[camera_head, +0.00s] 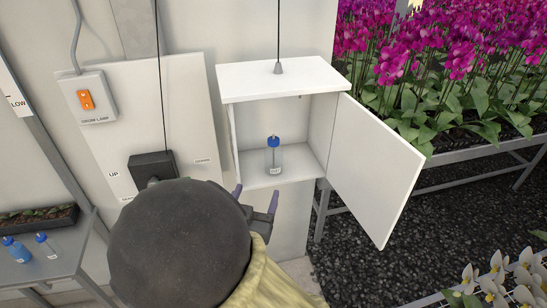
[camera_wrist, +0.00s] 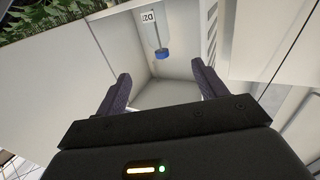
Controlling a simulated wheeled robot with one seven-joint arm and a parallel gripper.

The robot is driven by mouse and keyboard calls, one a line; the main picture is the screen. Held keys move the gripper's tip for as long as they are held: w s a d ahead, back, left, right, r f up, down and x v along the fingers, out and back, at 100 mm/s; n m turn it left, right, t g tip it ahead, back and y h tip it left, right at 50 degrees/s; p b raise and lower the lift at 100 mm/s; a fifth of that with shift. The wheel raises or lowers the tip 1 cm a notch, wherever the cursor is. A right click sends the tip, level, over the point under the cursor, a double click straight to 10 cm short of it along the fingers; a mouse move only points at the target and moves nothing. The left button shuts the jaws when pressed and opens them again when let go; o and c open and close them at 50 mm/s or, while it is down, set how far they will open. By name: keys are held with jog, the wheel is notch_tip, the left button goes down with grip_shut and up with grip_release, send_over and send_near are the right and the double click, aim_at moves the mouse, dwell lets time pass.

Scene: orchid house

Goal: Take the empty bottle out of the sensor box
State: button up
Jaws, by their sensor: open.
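The white sensor box (camera_head: 279,79) hangs by the wall with its door (camera_head: 376,165) swung open to the right. A clear bottle (camera_head: 273,160) with a blue cap stands upright on the box floor; it looks empty. In the wrist view the bottle (camera_wrist: 153,32) appears upside down, between and beyond the fingers. My gripper (camera_head: 255,202) is in front of and below the box opening, apart from the bottle. Its two dark fingers also show wide apart and empty in the wrist view (camera_wrist: 163,88). My arm hides part of the gripper in the head view.
A grey bench (camera_head: 50,268) at left bears a blue bottle (camera_head: 16,249), a clear blue-capped bottle (camera_head: 47,245) and a planter (camera_head: 38,221). An orange switch (camera_head: 86,99) and a black lever block (camera_head: 152,166) are left of the box. Magenta orchids (camera_head: 445,45) stand behind right.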

aim_at(271, 157)
jog(key=w+p, duration=0.1)
jog(key=w, duration=0.2)
jog(key=w+d+p, duration=0.1)
jog(key=w, duration=0.3)
jog(key=w+d+p, duration=0.1)
jog(key=w+p, duration=0.1)
jog(key=w, duration=0.2)
jog(key=shift+w+d+r, duration=0.1)
jog(key=shift+w, duration=0.45)
jog(key=shift+w+d, duration=0.15)
jog(key=w+p, duration=0.1)
jog(key=w, duration=0.1)
jog(key=w+d+p, duration=0.1)
jog(key=w+p, duration=0.1)
jog(key=shift+w, duration=0.4)
